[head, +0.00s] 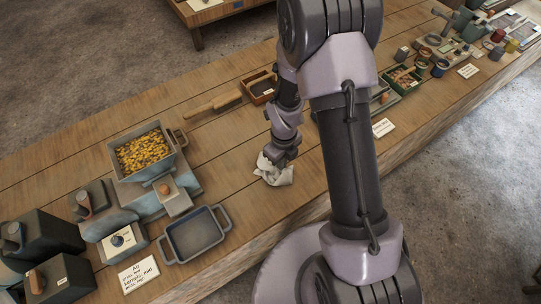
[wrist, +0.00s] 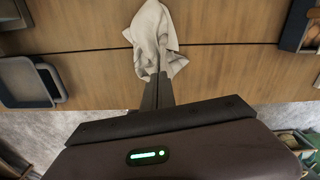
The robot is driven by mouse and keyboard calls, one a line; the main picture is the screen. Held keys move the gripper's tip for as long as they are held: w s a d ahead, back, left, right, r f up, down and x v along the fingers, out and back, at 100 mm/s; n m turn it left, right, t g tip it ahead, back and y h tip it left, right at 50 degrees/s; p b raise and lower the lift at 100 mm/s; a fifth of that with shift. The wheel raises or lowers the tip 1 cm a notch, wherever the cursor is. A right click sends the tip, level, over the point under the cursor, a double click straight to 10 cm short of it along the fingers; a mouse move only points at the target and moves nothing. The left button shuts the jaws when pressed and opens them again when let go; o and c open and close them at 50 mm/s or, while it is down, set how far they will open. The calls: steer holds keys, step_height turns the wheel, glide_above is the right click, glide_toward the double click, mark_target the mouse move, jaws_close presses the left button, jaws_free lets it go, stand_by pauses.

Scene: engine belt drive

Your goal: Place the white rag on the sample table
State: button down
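The white rag (head: 277,174) is a crumpled cloth on the long wooden table, near its front edge. My gripper (head: 277,160) is pointed down right at the rag. In the wrist view the rag (wrist: 153,37) spreads out beyond the fingertips, and the two fingers (wrist: 158,80) are close together with cloth at their tips. The rag's lower side is hidden, so I cannot tell whether it is clear of the tabletop. A second wooden table (head: 222,12) stands at the top of the head view, partly cut off; I see no label that names it the sample table.
On the long table, a hopper of yellow kernels (head: 143,152), a grey tray (head: 195,234) and a wooden rolling-pin-like tool (head: 213,106) lie left of the rag. Several small boxes and cups crowd the right end. Bare wood lies around the rag; grey floor separates the tables.

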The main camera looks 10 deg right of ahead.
steer(key=shift+f, duration=0.2)
step_height(320, 180, down, 6)
steer(key=b, duration=0.6)
steer(key=shift+f+b, duration=0.2)
steer(key=shift+b, duration=0.2)
step_height(320, 180, up, 9)
steer(key=p, duration=0.5)
steer(key=shift+r+p, duration=0.2)
steer(key=shift+p, duration=0.2)
